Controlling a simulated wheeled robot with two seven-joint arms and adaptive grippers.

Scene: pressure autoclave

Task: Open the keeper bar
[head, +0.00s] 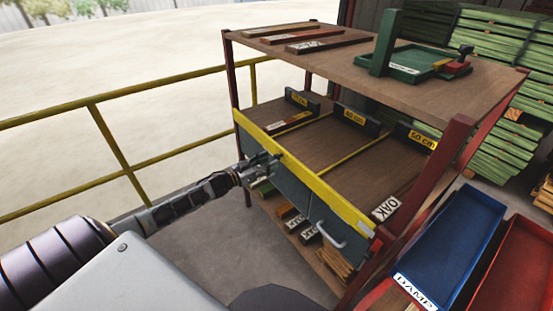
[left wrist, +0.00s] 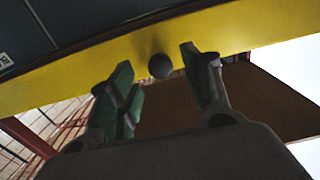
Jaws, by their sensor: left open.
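The keeper bar (head: 325,193) is a long yellow bar across the front of the rack's middle shelf, with a small latch-like part at its right end. It also crosses the left wrist view (left wrist: 50,82). A dark round knob (left wrist: 160,66) stands on its face. My left gripper (head: 273,164) is at the bar's left part. In the left wrist view its green-padded fingers (left wrist: 158,80) are open, one on each side of the knob, with gaps visible. I cannot tell how deep the knob sits between them. My right gripper is not in view.
Under the bar are grey panels, one with a handle (head: 331,235), and labelled wood pieces. The wooden rack top (head: 390,85) holds a green tray. Blue (head: 455,240) and red (head: 515,265) bins stand at right. A yellow railing (head: 110,140) runs behind my left arm.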

